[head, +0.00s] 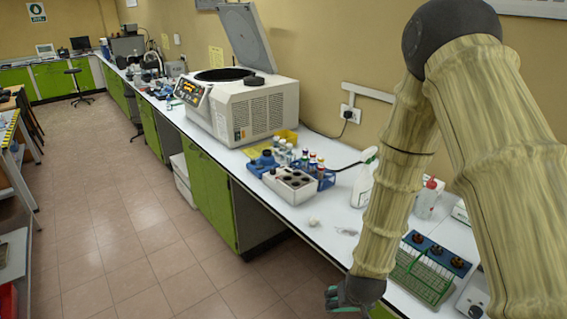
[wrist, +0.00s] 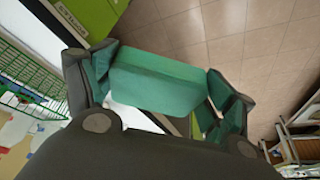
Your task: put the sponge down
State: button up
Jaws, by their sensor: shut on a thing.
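The green sponge (wrist: 157,78) is a block held between the two fingers of my gripper (wrist: 162,86) in the wrist view. The fingers press on its two ends, and floor tiles show beyond it. In the head view my gripper (head: 343,298) is at the bottom, by the front edge of the white bench (head: 318,228). The sponge cannot be made out there.
A green wire rack (head: 422,275) and a blue bottle holder (head: 437,252) stand on the bench behind my arm. A white block with dark holes (head: 290,184), a tube rack (head: 318,175) and a centrifuge (head: 245,110) stand farther along. Bench between them is mostly clear.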

notch_tip(320, 180, down, 8)
jog(key=b, duration=0.6)
jog(key=shift+b, duration=0.35)
jog(key=shift+r, duration=0.15)
